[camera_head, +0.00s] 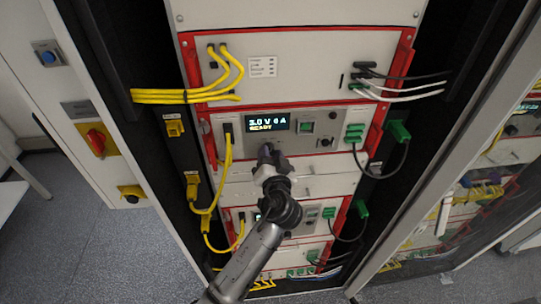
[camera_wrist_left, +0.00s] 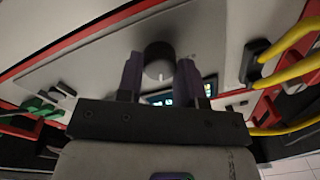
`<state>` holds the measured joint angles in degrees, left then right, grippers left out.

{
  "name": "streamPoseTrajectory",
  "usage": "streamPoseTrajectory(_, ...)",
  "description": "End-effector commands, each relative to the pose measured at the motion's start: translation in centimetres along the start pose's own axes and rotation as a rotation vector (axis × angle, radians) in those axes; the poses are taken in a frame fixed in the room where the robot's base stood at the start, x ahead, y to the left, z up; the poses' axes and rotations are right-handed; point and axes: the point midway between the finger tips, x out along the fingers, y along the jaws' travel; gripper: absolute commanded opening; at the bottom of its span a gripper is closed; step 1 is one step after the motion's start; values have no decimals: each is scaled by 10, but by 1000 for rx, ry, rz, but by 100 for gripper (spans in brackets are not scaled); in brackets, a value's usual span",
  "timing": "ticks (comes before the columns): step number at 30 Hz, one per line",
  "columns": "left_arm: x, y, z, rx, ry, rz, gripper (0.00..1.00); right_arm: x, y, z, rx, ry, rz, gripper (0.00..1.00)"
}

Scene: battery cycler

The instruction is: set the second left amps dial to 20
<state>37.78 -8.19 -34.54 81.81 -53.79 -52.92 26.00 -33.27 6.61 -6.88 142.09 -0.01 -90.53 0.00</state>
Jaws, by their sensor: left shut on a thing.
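A front panel (camera_head: 228,146) with a red frame carries a lit display (camera_head: 267,122) reading what looks like "2.0V 0A" over "READY". My left gripper (camera_head: 266,151) reaches up to the panel just below this display and hides the dial there. In the left wrist view, a round black dial (camera_wrist_left: 158,52) sits between the two fingers of my left gripper (camera_wrist_left: 160,66), which are shut on its sides. A white mark on the dial points toward the display (camera_wrist_left: 163,99), down in that view. My right gripper is not in view.
Yellow cables (camera_head: 227,160) hang left of the panel, and green plugs (camera_head: 354,133) with a black cable sit at its right. A green switch (camera_head: 307,127) and a small black knob (camera_head: 325,142) are right of the display. Similar units stand above and below.

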Motion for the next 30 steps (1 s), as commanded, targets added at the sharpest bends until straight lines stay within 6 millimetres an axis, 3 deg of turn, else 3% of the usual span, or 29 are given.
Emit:
streamPoseTrajectory(1, 0, 0, -1, 0, 1, -1, 10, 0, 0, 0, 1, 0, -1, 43)
streamPoseTrajectory(2, 0, -1, -1, -1, 1, -1, 36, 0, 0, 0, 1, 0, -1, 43)
streamPoseTrajectory(9, 0, 0, 0, -1, 1, -1, 59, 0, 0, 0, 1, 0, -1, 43)
streamPoseTrajectory(20, -7, 1, 1, -2, 1, 1, 60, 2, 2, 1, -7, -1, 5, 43)
streamPoseTrajectory(30, -65, 1, 2, -6, 0, 2, 60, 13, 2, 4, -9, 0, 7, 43)
